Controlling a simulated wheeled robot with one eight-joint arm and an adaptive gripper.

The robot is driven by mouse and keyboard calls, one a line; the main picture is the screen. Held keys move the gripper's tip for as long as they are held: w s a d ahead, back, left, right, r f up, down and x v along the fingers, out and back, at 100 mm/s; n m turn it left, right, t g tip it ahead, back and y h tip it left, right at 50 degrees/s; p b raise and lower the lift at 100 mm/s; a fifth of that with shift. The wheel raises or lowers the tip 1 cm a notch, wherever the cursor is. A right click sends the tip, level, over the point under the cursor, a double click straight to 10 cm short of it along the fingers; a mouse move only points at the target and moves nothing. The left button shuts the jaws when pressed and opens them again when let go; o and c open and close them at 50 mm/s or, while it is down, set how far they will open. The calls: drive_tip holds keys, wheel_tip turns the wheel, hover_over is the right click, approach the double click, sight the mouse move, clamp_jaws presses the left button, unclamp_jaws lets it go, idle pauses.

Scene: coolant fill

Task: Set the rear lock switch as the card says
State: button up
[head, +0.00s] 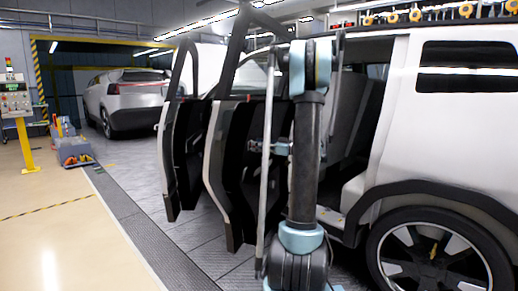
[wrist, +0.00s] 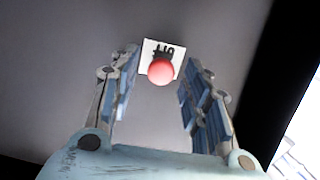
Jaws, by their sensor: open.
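My gripper (wrist: 163,60) is open and empty in the wrist view, one finger on each side. A round red knob (wrist: 161,73) shows between the fingertips, apart from both of them. It looks like the lock switch's knob. A small white card (wrist: 150,46) sits behind it on a dark grey panel (wrist: 60,60). The card bears dark lettering, partly covered by the knob, so I cannot read it surely. The distance from fingertips to knob is unclear. In the head view the switch and card cannot be made out, and my arm stands before the open doors.
A white car (head: 455,130) stands at the right with its dark-edged doors (head: 232,165) swung open beside my arm. A second car (head: 130,95) is parked behind. A yellow control post (head: 25,145) stands at the left. The floor at the front left is clear.

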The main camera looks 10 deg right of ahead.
sight(252, 136)
clamp_jaws()
drive_tip(key=shift+r, duration=2)
drive_tip(key=shift+w, duration=0.1)
drive_tip(key=shift+c, duration=0.5)
unclamp_jaws()
drive_tip(key=shift+r, duration=0.15)
drive_tip(key=shift+o, duration=0.5)
drive_tip(key=shift+d, duration=0.15)
drive_tip(key=v, duration=1.1)
drive_tip(key=shift+s+d+f, duration=0.2)
drive_tip(key=shift+s+d, duration=0.1)
